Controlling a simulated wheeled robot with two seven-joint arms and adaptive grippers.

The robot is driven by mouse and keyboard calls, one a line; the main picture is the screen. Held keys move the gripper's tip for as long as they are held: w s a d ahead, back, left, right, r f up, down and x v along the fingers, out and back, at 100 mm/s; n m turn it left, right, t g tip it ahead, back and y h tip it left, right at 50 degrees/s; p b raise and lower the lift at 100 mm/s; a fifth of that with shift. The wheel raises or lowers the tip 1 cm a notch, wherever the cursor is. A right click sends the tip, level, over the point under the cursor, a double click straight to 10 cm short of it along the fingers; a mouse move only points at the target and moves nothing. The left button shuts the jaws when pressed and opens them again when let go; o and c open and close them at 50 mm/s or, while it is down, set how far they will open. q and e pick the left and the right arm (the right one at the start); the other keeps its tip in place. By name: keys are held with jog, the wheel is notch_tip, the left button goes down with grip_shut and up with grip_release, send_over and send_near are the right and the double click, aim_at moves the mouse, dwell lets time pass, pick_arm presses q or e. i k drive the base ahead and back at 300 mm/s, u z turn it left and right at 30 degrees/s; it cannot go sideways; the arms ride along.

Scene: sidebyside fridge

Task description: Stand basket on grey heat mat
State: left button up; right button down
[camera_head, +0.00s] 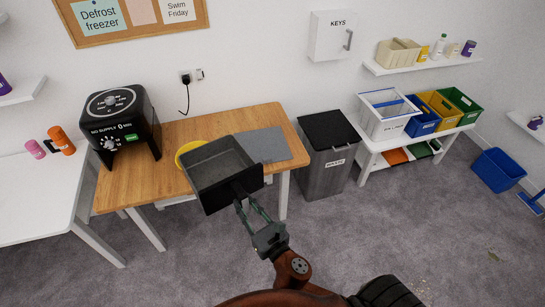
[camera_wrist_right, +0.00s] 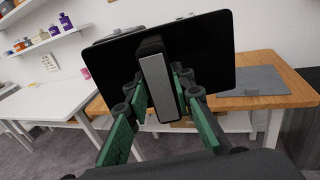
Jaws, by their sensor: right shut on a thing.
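The basket (camera_head: 225,172) is a black open-topped box with a handle at its front. My right gripper (camera_head: 248,205) is shut on that handle and holds the basket over the front of the wooden table, left of the mat. In the right wrist view the basket's dark front (camera_wrist_right: 205,55) fills the middle, with the grey-faced handle (camera_wrist_right: 158,88) between the green fingers. The grey heat mat (camera_head: 265,145) lies flat and bare on the table's right part; it also shows in the right wrist view (camera_wrist_right: 255,82). My left gripper does not show.
A black air fryer body (camera_head: 124,128) stands on the left of the wooden table (camera_head: 170,135). A yellow round thing (camera_head: 188,150) is partly hidden behind the basket. A grey waste bin (camera_head: 328,155) stands right of the table, with a white bench (camera_head: 400,140) of crates beyond.

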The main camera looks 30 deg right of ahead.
aim_at(263, 148)
jog(key=u, duration=0.05)
jog(key=k, duration=0.55)
jog(key=z, duration=0.85)
jog(key=i, duration=1.25)
jog(key=u, duration=0.2)
